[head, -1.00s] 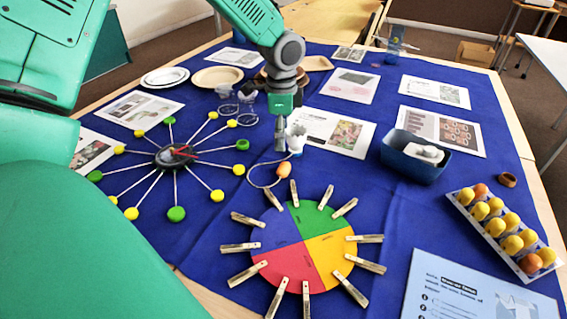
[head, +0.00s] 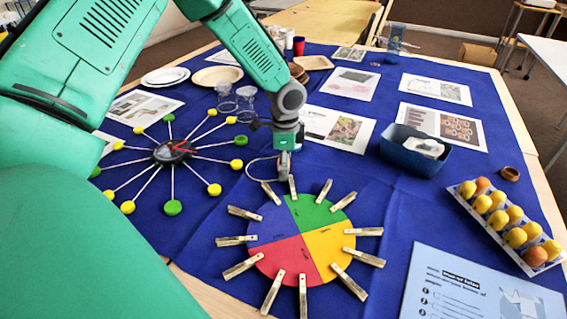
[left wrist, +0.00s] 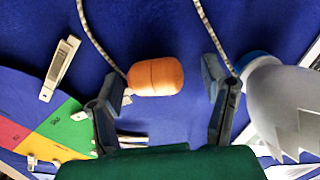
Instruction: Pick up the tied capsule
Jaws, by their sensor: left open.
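The tied capsule (left wrist: 155,77) is an orange, rounded cylinder with a seam around its middle, lying on the blue cloth. A thin pale cord (left wrist: 98,38) runs from it; part of the cord loop also shows in the head view (head: 252,172). My left gripper (head: 284,172) points down over the cloth, just above the colour wheel. In the left wrist view its two fingers are open, one on each side of the capsule, which appears nearer the left finger. In the head view the capsule is hidden by my gripper. My right gripper is not in view.
A white object with a jagged edge and blue rim (left wrist: 285,100) stands close beside the right finger. The colour wheel (head: 320,245) with wooden clothespins lies in front. A spoked clock (head: 172,152) is left; a dark blue bin (head: 410,158) and fruit tray (head: 492,232) are right.

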